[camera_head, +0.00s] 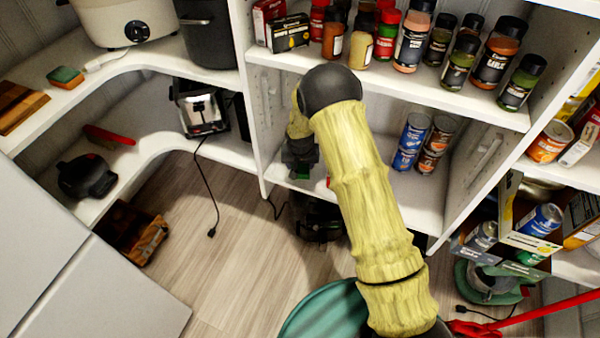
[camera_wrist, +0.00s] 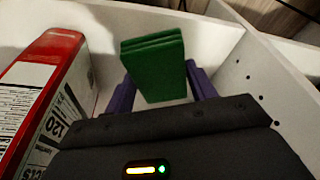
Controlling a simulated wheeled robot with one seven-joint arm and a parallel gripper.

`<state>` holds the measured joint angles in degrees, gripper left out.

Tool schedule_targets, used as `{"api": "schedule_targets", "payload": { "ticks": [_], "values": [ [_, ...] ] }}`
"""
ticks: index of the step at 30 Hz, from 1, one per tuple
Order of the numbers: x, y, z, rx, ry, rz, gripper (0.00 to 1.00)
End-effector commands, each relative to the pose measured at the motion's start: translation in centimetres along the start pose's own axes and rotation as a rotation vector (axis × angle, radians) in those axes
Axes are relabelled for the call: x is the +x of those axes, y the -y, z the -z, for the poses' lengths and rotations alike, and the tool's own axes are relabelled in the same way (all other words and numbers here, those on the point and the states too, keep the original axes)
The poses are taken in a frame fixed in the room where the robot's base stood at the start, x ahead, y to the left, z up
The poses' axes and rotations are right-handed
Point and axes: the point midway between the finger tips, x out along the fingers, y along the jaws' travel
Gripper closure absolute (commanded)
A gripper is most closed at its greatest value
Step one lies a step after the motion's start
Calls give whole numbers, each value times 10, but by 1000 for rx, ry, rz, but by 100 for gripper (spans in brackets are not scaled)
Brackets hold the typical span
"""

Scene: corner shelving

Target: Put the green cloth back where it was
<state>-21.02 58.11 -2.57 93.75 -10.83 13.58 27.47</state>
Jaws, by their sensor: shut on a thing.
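The green cloth (camera_wrist: 153,62) is a folded, layered block in the wrist view. My gripper (camera_wrist: 160,84) has its purple fingers on either side of the cloth and is shut on it. The cloth is held over a white shelf surface (camera_wrist: 215,45), beside a red and white box (camera_wrist: 45,85); I cannot tell whether it touches the shelf. In the head view my gripper (camera_head: 300,158) is at the left part of the lower shelf of the middle unit. There the arm mostly hides the cloth and the box.
A white upright panel (camera_wrist: 262,75) stands close on the right in the wrist view. Several cans (camera_head: 412,140) stand right of my arm on the same shelf. Spice jars (camera_head: 400,45) crowd the shelf above. A toaster (camera_head: 200,105) is on the left shelf.

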Motion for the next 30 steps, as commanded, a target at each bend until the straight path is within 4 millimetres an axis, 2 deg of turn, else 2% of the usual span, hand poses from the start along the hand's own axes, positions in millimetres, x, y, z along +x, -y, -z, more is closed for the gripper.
{"api": "schedule_targets", "payload": {
  "ticks": [8,17,29,30],
  "values": [
    [0,1,0,-1,-1,1,62],
    [35,0,-10,-1,1,0,62],
    [39,1,-11,-1,-1,1,62],
    [38,1,-11,-1,-1,1,40]
  ]
}}
